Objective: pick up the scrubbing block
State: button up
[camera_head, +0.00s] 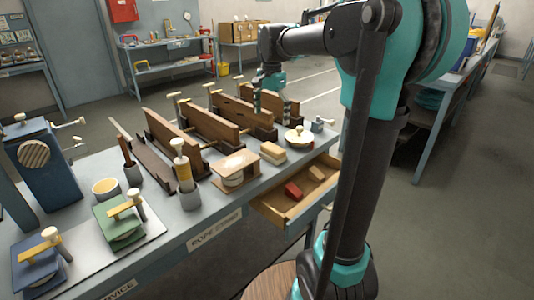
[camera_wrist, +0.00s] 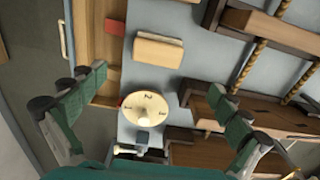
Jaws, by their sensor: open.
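A tan wooden block with a paler lower layer (camera_head: 273,152), which looks like the scrubbing block, lies on the bench top behind the open drawer. It also shows in the wrist view (camera_wrist: 158,50), above the numbered round dial. My gripper (camera_head: 270,92) is above the bench, over the wooden racks' right end in the head view. In the wrist view its two green-padded fingers (camera_wrist: 157,82) are spread wide with nothing between them; the dial and block are seen beyond. The block is apart from both fingers.
The open drawer (camera_head: 270,208) holds a red block (camera_head: 293,190) and a tan block (camera_head: 317,173). A round cream dial with a knob (camera_head: 298,137) stands right of the block, a wooden stand (camera_head: 236,167) left of it. Long wooden racks (camera_head: 210,125) crowd the bench behind.

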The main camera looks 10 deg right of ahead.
aim_at(273, 147)
notch_tip(273, 147, down, 8)
jog(key=shift+d+f, duration=0.1)
jog(key=shift+w+d+f, duration=0.1)
jog(key=shift+d+f, duration=0.05)
jog(key=shift+f, duration=1.25)
jog(key=shift+d+f, duration=0.15)
jog(key=shift+f, duration=1.2)
jog(key=c, duration=1.3)
jog(key=shift+r, duration=0.15)
notch_tip(273, 147, up, 20)
